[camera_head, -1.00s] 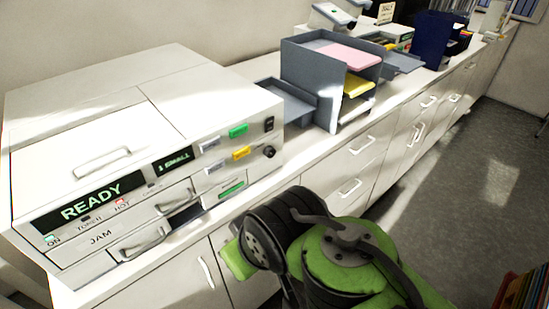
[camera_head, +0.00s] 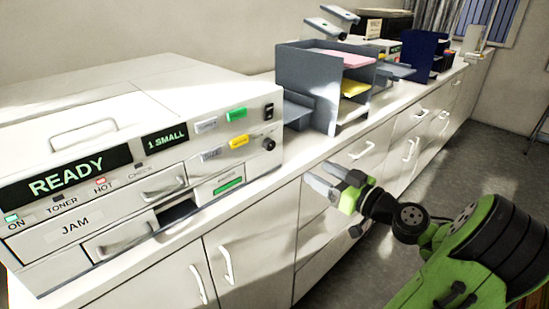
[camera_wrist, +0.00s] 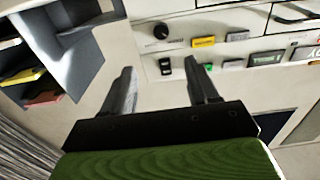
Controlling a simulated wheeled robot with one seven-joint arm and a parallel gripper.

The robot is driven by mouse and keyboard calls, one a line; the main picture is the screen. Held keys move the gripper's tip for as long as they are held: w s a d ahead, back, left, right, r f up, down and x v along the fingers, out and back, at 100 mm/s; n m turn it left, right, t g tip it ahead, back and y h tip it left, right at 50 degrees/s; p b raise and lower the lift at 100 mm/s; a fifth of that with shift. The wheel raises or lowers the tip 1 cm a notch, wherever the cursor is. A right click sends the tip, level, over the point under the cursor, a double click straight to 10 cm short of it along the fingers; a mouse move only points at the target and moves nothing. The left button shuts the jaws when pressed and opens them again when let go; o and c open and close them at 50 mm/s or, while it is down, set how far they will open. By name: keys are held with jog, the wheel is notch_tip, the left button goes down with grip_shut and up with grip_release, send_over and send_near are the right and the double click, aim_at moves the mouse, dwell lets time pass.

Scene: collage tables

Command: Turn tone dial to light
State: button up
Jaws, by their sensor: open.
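The tone dial, a small black round knob (camera_head: 268,144), sits on the right end of the white copier's front panel, below a black rocker switch (camera_head: 268,112). In the wrist view the dial (camera_wrist: 161,31) shows upside down near the top, with a pale pointer mark whose setting I cannot read. My gripper (camera_head: 325,183) is open and empty, in front of the cabinets, to the right of and below the dial and apart from it. In the wrist view my two fingers (camera_wrist: 163,80) stand spread, with the dial beyond and above their tips.
The copier (camera_head: 130,110) has a READY display (camera_head: 72,175), a yellow button (camera_head: 238,141), a green button (camera_head: 236,114) and a partly open drawer slot. A grey tray stack (camera_head: 300,75) stands right of it on the counter.

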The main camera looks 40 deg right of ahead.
aim_at(272, 146)
jog(key=w, duration=1.5)
jog(key=shift+w+a, duration=0.3)
jog(key=c, duration=1)
jog(key=shift+c, duration=0.2)
